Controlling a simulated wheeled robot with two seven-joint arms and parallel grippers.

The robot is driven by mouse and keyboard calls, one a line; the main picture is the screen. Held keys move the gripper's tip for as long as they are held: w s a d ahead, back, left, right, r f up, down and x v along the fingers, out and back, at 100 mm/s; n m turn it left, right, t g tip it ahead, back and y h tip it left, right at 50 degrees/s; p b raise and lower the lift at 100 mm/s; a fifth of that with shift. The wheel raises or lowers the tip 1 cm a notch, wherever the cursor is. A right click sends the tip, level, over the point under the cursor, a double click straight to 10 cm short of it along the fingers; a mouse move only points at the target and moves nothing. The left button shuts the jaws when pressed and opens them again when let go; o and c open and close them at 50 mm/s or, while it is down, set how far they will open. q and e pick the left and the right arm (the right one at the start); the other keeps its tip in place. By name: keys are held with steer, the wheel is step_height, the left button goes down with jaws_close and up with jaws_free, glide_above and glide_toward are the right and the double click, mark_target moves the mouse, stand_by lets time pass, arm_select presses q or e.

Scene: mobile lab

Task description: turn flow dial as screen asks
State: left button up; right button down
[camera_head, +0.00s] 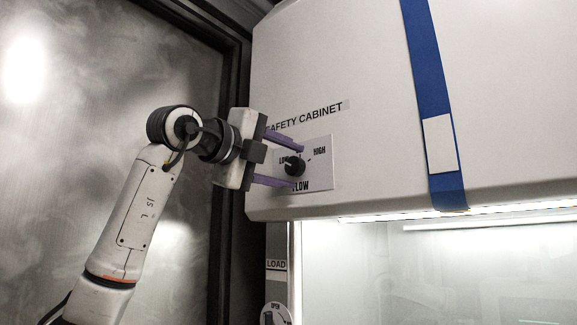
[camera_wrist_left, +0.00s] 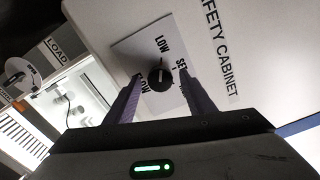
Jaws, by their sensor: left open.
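The flow dial (camera_head: 294,166) is a small black knob on a white plate (camera_head: 325,179) on the cabinet front, marked LOW, HIGH and FLOW. It also shows in the left wrist view (camera_wrist_left: 160,76), where LOW and SET can be read. In the left wrist view a gap shows between the knob and each finger (camera_wrist_left: 160,79). The upper finger hides part of the plate. My right gripper is out of view. No screen is visible.
The white safety cabinet (camera_head: 360,80) fills the right, with a blue strap (camera_head: 425,60) bearing a white card. A lit glass opening lies below. A second round dial (camera_head: 275,314) sits under a LOAD label at lower left of the cabinet. A dark-framed metallic panel stands left.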

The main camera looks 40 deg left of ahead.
arm_select(q)
steer(key=s+b, duration=0.1)
steer(key=s, duration=0.8)
steer(key=shift+s+a+b, duration=0.35)
